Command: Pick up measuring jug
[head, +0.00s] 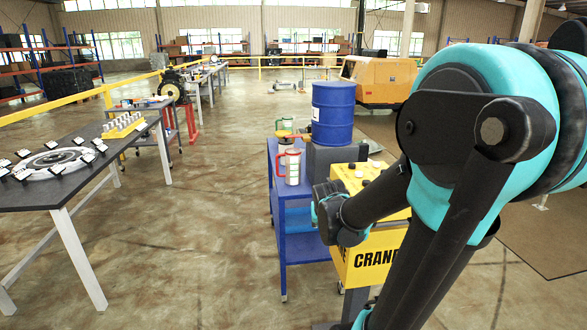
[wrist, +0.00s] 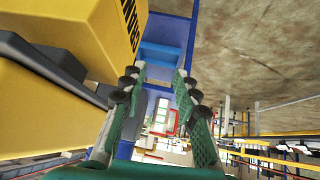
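A measuring jug (head: 292,168), pale and clear with a red handle and rim, stands upright on the blue cart (head: 300,215), near its front left.
The yellow crane box (head: 366,258) is close beside my arm and fills the upper left of the wrist view. A dark table (head: 50,190) is at left. The floor between table and cart is clear.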

